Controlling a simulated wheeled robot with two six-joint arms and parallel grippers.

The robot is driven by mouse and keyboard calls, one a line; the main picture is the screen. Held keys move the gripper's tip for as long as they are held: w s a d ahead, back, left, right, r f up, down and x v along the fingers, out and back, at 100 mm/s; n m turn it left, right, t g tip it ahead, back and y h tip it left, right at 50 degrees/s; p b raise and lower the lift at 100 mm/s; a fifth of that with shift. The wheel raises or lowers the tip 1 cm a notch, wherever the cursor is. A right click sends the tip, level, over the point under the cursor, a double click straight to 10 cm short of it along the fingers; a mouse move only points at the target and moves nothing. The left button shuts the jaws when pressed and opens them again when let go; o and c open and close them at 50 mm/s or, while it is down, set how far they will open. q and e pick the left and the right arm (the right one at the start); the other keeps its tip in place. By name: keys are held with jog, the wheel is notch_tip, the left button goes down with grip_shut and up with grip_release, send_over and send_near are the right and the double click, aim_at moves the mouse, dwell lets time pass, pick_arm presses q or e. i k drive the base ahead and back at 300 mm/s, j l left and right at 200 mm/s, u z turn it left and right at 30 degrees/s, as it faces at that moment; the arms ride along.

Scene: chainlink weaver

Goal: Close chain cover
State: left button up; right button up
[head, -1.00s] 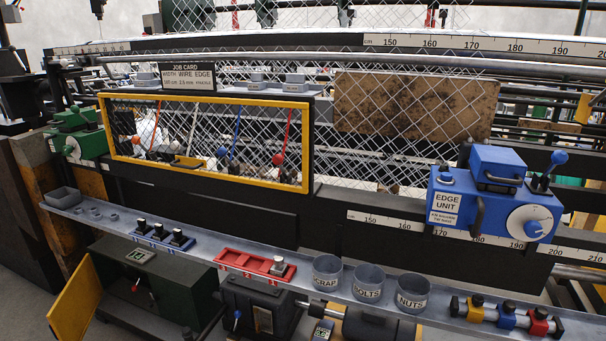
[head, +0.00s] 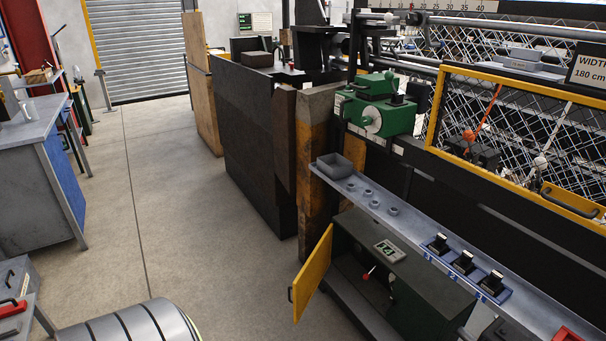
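A yellow hinged door (head: 313,273) with a small dark handle stands swung open at the left end of a dark green box (head: 407,274) low on the machine. A red-tipped lever (head: 368,273) shows inside the box's dark opening. A numbered plate (head: 390,251) sits on its top. No label names the chain cover; this open door is the likely one. A yellow-framed mesh guard (head: 515,85) with a handle (head: 571,200) is at the right and looks closed. Neither of my grippers is in view.
A grey shelf (head: 409,225) with a small bin (head: 334,166) and black switches (head: 463,262) runs above the box. A green unit (head: 377,108) is above its end. Concrete floor (head: 200,230) is clear between.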

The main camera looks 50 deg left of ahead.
aim_at(307, 282)
jog(key=j, duration=0.85)
jog(key=i+j+u, duration=0.1)
jog(key=j, duration=0.75)
jog(key=i+j, duration=0.1)
jog(key=j, duration=0.7)
jog(key=j+u, duration=0.1)
jog(key=j, duration=1.1)
jog(key=k, duration=0.05)
